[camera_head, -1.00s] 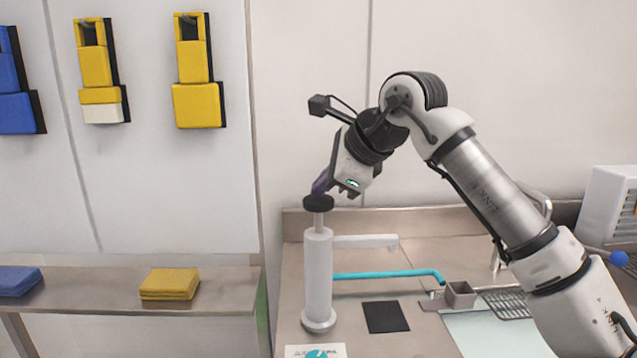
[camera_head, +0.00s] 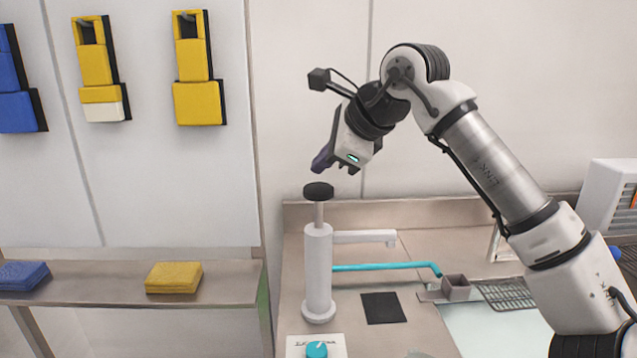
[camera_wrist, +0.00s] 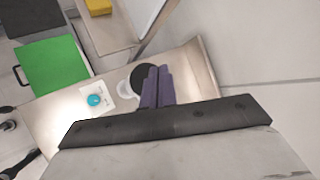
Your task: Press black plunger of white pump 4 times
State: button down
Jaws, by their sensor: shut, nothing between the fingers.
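The white pump (camera_head: 318,270) stands upright on the counter in the head view, with a white spout reaching right. Its black plunger (camera_head: 318,191) is a round disc on a light rod that stands up out of the pump body. My gripper (camera_head: 321,164) is shut and empty, with its purple fingers a little above the disc and apart from it. In the wrist view my shut fingers (camera_wrist: 158,84) partly cover the black plunger (camera_wrist: 140,77), and part of the white pump (camera_wrist: 126,90) shows beside it.
A teal pipe (camera_head: 385,267) runs behind the pump to a small grey box (camera_head: 455,288). A black square (camera_head: 383,308) lies right of the pump. A teal knob (camera_head: 317,350) is in front. A shelf with a yellow cloth stack (camera_head: 173,277) stands left. A wire rack (camera_head: 505,293) is right.

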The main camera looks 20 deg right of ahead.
notch_tip(320, 180, up, 4)
jog(key=p, duration=0.2)
jog(key=shift+r+p, duration=0.15)
jog(key=shift+p, duration=0.25)
